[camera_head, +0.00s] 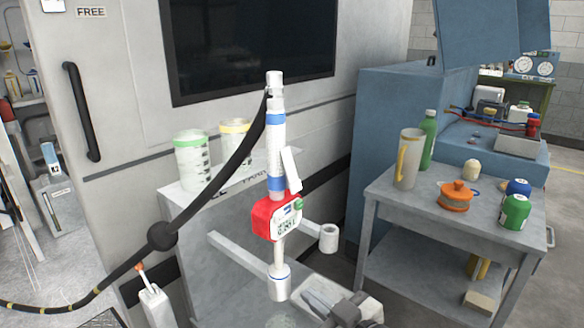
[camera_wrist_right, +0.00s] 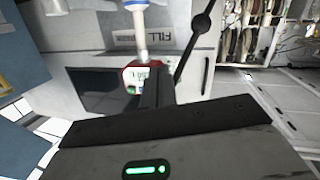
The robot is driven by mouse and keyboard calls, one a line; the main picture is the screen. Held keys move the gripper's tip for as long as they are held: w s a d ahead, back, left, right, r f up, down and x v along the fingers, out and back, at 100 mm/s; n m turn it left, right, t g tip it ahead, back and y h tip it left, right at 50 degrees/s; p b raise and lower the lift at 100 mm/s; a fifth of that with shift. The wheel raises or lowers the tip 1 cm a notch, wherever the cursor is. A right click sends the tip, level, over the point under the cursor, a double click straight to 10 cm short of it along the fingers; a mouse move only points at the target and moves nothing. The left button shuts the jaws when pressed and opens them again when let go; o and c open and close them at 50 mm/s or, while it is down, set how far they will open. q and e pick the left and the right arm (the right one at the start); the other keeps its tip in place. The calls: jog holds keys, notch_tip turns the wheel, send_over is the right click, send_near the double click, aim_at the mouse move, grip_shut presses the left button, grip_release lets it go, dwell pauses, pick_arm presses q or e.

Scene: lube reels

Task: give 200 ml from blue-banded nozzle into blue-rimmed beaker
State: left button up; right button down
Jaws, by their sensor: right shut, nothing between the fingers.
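The blue-banded nozzle (camera_head: 276,150) stands upright at the centre of the head view, with a red meter (camera_head: 268,216) and a white lever on it. Its lower end meets a white cup with a blue ring (camera_head: 279,284). The nozzle's white shaft (camera_wrist_right: 141,35) and red meter also show in the right wrist view, beyond my fingers. My right gripper (camera_head: 312,299) is shut and empty, low and just right of that cup. I see no blue-rimmed beaker; a green-rimmed beaker (camera_head: 191,163) and a yellow-rimmed one (camera_head: 234,134) stand behind the nozzle. My left gripper is not in view.
A black hose (camera_head: 215,180) with a ball runs from the nozzle's top to the lower left. An empty white cup (camera_head: 328,239) sits right of the nozzle. A grey cart (camera_head: 390,190) at the right carries a pitcher, bottle, orange pot and jars.

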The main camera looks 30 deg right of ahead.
jog(key=w+d+r+n+t, duration=0.1)
jog(key=d+r+t, duration=0.2)
jog(key=r, duration=0.8)
jog(key=w+d+r+n+t, duration=0.1)
jog(key=d+r+n+t, duration=0.1)
jog(key=r, duration=0.8)
jog(key=d+t, duration=0.1)
jog(key=d, duration=0.1)
jog(key=shift+w+d+r+y+p, duration=0.15)
jog(key=shift+d+r+y+p, duration=0.15)
jog(key=shift+r, duration=0.1)
jog(key=b, duration=0.2)
send_near(292, 158)
notch_tip(292, 158, up, 3)
jog(key=w, duration=0.2)
jog(key=shift+w+a+f, duration=0.1)
jog(key=shift+w+f, duration=0.1)
jog(key=shift+w, duration=0.3)
jog(key=shift+w+a+f, duration=0.1)
jog(key=shift+w+f, duration=0.1)
jog(key=shift+w, duration=0.3)
jog(key=shift+w, duration=0.1)
jog(key=shift+w+a+f, duration=0.15)
jog(key=shift+w, duration=0.1)
